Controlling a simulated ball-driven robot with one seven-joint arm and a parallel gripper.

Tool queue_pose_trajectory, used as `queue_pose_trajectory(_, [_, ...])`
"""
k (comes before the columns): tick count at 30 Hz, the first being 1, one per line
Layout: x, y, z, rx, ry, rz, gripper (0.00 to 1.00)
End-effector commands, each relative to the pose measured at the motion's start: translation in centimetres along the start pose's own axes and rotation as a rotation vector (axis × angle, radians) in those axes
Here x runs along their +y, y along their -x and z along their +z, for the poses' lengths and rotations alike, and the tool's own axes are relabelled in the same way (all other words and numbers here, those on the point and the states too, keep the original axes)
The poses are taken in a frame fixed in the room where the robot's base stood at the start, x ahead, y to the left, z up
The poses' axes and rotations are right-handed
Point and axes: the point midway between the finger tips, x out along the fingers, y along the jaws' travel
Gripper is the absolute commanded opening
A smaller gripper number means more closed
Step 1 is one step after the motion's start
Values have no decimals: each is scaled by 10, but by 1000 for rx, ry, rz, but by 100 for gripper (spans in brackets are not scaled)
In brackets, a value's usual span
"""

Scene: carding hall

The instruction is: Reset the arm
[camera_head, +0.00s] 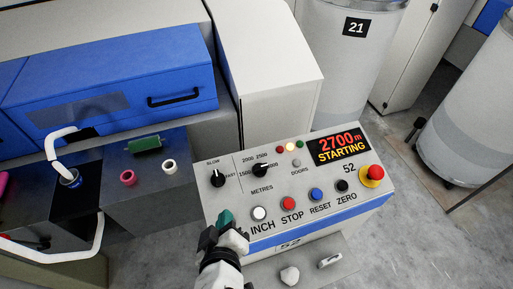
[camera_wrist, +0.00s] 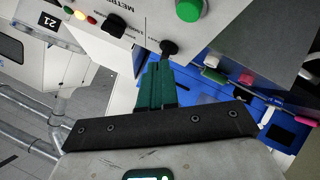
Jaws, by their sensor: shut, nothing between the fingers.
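My gripper (camera_head: 226,219) has teal-green fingers and is at the left front corner of the control panel (camera_head: 300,229) in the head view. The fingers are shut with nothing between them, and they also show in the wrist view (camera_wrist: 155,85). A green button (camera_wrist: 188,10) shows beyond them in the wrist view, apart from the fingers in that picture. In the head view, the white INCH button (camera_head: 259,213), red STOP button (camera_head: 288,203) and blue RESET button (camera_head: 316,194) lie right of my gripper. The display (camera_head: 340,145) reads "2700m STARTING".
A red emergency knob (camera_head: 375,173) sits at the panel's right end. A blue machine cover (camera_head: 110,90) and a dark table (camera_head: 150,185) with small spools stand at left. A grey can marked 21 (camera_head: 345,75) stands behind.

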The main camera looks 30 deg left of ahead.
Motion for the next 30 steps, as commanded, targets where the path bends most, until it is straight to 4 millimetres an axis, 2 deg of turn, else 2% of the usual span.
queue_pose_trajectory(5, [0,0,0,0,0,0,0])
queue_pose_trajectory(8, [11,-2,15,-36,-25,9,0])
queue_pose_trajectory(10, [25,-4,39,-92,-67,19,0])
queue_pose_trajectory(11, [34,-4,52,-123,-91,26,0])
queue_pose_trajectory(14, [64,1,109,-253,-195,47,0])
queue_pose_trajectory(15, [76,6,135,-311,-245,54,0])
queue_pose_trajectory(17, [91,17,173,-396,-321,66,0])
queue_pose_trajectory(18, [100,26,198,-451,-374,72,0])
queue_pose_trajectory(20, [110,43,235,-535,-458,80,0])
queue_pose_trajectory(21, [115,56,259,-590,-517,84,0])
queue_pose_trajectory(24, [120,96,316,-724,-674,90,0])
queue_pose_trajectory(27, [115,142,363,-846,-841,87,0])
queue_pose_trajectory(30, [103,185,394,-939,-988,79,0])
